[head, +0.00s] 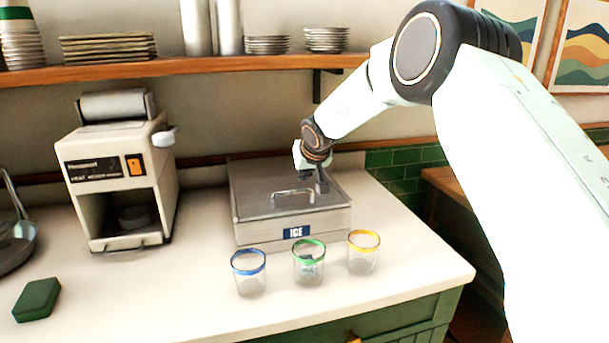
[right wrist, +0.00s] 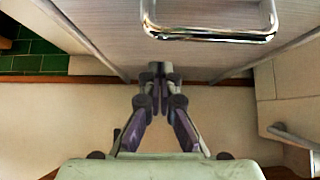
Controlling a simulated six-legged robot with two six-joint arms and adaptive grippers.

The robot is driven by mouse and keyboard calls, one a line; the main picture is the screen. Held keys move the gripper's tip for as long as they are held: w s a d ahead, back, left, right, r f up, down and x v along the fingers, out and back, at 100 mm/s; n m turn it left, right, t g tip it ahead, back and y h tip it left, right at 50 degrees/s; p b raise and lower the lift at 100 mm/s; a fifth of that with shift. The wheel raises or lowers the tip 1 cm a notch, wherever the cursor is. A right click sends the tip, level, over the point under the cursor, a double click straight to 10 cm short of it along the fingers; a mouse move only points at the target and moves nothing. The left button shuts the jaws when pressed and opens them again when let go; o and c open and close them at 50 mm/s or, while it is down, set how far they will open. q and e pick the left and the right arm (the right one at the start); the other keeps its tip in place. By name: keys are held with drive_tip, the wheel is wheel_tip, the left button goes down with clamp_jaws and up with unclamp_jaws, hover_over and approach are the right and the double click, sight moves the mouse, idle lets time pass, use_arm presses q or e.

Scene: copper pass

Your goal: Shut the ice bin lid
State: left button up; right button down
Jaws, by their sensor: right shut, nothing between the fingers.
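The ice bin (head: 265,237) is a metal box with a blue ICE label, standing on the counter. Its grey lid (head: 256,188) lies flat, or nearly flat, over the top; I cannot make out a gap at its front edge. The lid's bar handle (head: 292,192) shows near the front, and also at the top of the right wrist view (right wrist: 208,32). My right gripper (head: 322,188) is shut and empty, just right of the handle at the lid's surface. Its closed fingertips (right wrist: 160,70) show in the right wrist view. Contact cannot be told. My left gripper is out of view.
Three glasses with blue (head: 249,273), green (head: 308,264) and yellow (head: 363,253) rims stand before the bin. A cream machine (head: 115,180) stands left. A green block (head: 37,299) and pan (head: 14,240) are farther left. A shelf (head: 200,68) runs above.

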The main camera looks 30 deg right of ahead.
drive_tip(key=b+v, duration=0.2)
drive_tip(key=v, duration=0.8)
drive_tip(key=shift+s, duration=0.1)
